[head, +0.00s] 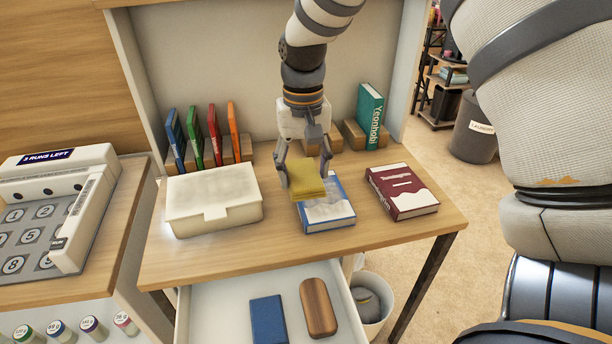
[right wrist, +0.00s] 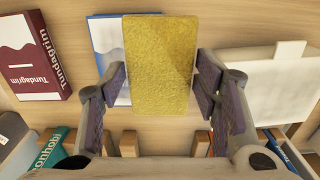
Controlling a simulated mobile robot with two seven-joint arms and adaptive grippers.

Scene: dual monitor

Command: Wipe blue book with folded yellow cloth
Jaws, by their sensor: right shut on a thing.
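The folded yellow cloth (head: 307,180) is a thick textured pad held in my right gripper (head: 304,172). In the right wrist view the cloth (right wrist: 158,65) sits between the two fingers of the gripper (right wrist: 158,88), which is shut on it. In the wrist view the blue book (right wrist: 107,40) is partly hidden behind the cloth. My left gripper is not in view.
A white lidded box (head: 214,200) stands left of the blue book, and a maroon book (head: 402,191) lies to its right. Several upright books (head: 213,136) and a teal book (head: 369,116) stand behind. An open drawer (head: 230,310) below holds a blue item and a brown case.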

